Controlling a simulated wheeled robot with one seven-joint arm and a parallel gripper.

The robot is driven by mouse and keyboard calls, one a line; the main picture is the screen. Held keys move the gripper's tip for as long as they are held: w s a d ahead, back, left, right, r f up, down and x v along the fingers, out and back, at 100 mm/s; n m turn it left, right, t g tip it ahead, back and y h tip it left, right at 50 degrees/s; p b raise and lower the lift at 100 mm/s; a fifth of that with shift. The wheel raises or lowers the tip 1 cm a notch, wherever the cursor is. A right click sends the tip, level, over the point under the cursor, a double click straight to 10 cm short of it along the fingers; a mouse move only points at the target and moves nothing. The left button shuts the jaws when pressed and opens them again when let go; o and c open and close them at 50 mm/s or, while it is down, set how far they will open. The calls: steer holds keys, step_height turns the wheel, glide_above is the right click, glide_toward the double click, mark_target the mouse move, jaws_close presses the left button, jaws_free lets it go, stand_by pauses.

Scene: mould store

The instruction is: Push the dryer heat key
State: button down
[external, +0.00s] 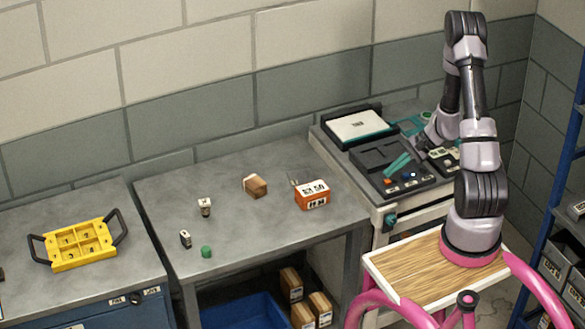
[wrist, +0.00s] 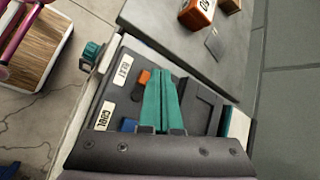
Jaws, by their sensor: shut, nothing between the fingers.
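The dryer is a dark grey unit (external: 372,158) with a key panel on its front. The orange key (wrist: 144,77) sits beside the white HEAT label (wrist: 124,68); it also shows in the external view (external: 388,182). A blue key (wrist: 129,125) lies near the COOL label (wrist: 104,115). My gripper (wrist: 160,73) has its teal fingers shut together and empty. Its tips appear just right of the orange key in the wrist view, and over the dryer behind the keys in the external view (external: 388,171). Whether they touch anything cannot be told.
A teal knob (external: 390,222) is on the stand's front. A white-topped unit (external: 358,127) stands behind the dryer. A yellow tray (external: 72,262) sits further left.

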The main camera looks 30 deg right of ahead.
steer(key=shift+r, duration=0.15)
step_height(320, 180, up, 6)
stand_by(0.7)
stand_by(0.4)
step_height(320, 180, up, 17)
steer(key=n+h, duration=0.3)
steer(key=n, duration=0.2)
glide_above(390, 183)
steer(key=s+a, duration=0.4)
steer(key=s, duration=0.1)
steer(key=s+r+n+t+h, duration=0.3)
steer(key=s+r+t, duration=0.1)
steer(key=s+r, duration=0.8)
steer(key=shift+a+r+h, duration=0.2)
steer(key=shift+r+h, duration=0.2)
steer(key=shift+r, duration=0.4)
